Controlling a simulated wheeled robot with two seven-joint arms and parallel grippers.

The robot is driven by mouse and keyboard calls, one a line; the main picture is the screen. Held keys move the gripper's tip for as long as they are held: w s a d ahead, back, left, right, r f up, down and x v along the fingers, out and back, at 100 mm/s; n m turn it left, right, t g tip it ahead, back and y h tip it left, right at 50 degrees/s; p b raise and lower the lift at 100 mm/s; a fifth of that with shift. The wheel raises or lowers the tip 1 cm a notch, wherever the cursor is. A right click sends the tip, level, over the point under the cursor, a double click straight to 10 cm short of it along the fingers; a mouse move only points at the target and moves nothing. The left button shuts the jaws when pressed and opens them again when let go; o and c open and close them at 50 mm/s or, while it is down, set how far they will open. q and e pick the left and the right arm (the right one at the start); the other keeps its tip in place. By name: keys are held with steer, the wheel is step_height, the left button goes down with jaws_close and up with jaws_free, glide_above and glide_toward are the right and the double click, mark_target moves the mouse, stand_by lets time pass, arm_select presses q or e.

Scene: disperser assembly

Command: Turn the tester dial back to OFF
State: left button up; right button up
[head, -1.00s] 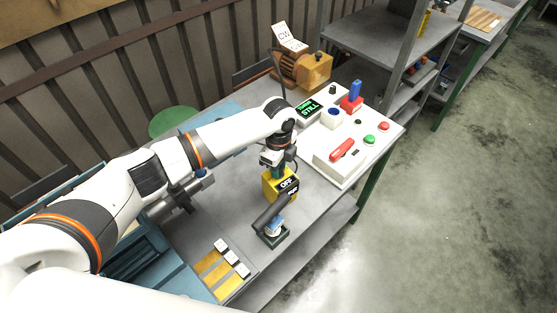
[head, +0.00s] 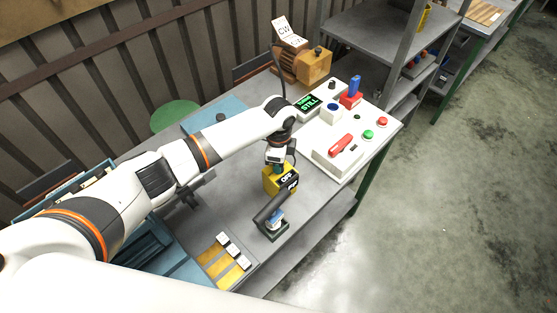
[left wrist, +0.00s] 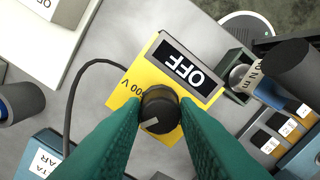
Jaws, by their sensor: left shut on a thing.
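The tester is a yellow box (head: 271,184) on the grey bench, and its screen reads OFF in both views. Its black round dial (left wrist: 160,108) carries a white pointer line, which points down and to the left in the left wrist view. A "600 V" label is printed beside the dial. My left gripper (left wrist: 161,103) has its green fingers on both sides of the dial and is shut on it. In the head view my left gripper (head: 277,165) is over the tester and hides the dial. My right gripper is in neither view.
A tool with a dark handle (head: 271,207) stands close in front of the tester. A white control panel (head: 345,170) with buttons and a red lever lies to the right. A dark cable (left wrist: 72,105) runs from the tester. Yellow strips (head: 228,262) lie at the front left.

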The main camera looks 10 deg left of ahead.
arm_select(q)
steer(key=shift+r, duration=0.1)
steer(key=o, duration=1)
steer(key=shift+r+b, duration=2.05)
steer(key=shift+r, duration=3.95)
